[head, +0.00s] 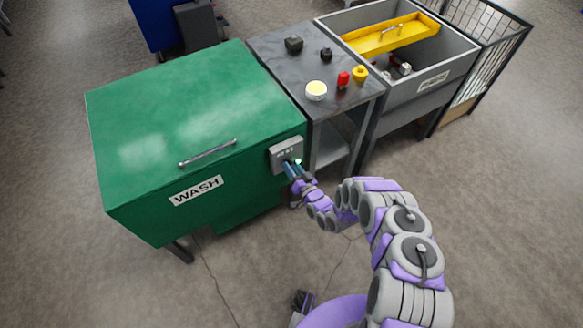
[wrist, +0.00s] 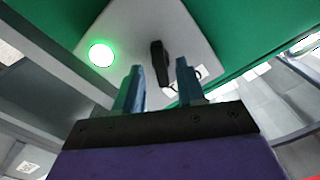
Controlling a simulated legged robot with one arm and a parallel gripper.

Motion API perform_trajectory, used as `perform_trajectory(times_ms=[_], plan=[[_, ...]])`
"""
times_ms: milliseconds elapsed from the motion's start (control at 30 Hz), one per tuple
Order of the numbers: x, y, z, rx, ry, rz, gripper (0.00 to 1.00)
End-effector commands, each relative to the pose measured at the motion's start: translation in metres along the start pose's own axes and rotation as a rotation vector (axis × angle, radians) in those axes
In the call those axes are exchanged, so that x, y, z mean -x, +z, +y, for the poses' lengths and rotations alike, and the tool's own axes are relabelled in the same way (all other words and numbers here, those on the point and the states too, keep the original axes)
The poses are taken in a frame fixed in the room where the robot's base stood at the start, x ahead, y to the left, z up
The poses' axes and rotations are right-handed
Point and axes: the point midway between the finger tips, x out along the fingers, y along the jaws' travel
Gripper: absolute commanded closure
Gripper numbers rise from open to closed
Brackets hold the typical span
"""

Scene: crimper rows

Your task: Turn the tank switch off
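The green tank (head: 190,120) labelled WASH stands at left with its lid closed. A grey switch box (head: 285,152) is on its front right corner. In the wrist view, the box's pale panel (wrist: 130,25) carries a black switch lever (wrist: 158,60) and a lit green lamp (wrist: 101,55). My gripper (head: 292,165) is right at the box. In the wrist view, my gripper (wrist: 160,78) is open, its two fingers apart with the lever's lower end in the gap between them. I cannot tell whether either finger touches the lever.
A grey side table (head: 285,45) right of the tank holds a red object (head: 343,79), a yellow object (head: 360,73), a round pale-topped item (head: 316,90) and dark pieces. A grey bin (head: 450,65) with a yellow tray (head: 390,35) stands farther right.

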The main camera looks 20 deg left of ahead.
Motion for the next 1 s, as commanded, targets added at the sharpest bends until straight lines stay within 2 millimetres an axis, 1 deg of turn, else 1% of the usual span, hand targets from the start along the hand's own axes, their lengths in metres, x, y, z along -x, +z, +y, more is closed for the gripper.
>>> perform_trajectory(times_ms=[100,400,467,800,833,1000], plan=[[-0.0068,-0.0004,-0.0008,0.000,-0.002,0.002,0.61],[-0.0064,-0.0018,0.0002,-0.003,-0.001,0.002,0.61],[-0.0067,-0.0015,0.0000,-0.002,-0.001,0.002,0.65],[-0.0079,0.0002,-0.0004,-0.001,0.000,-0.001,0.98],[-0.0079,0.0003,-0.0003,-0.001,0.000,-0.001,1.00],[-0.0079,0.0003,0.0002,-0.001,0.000,-0.001,1.00]])
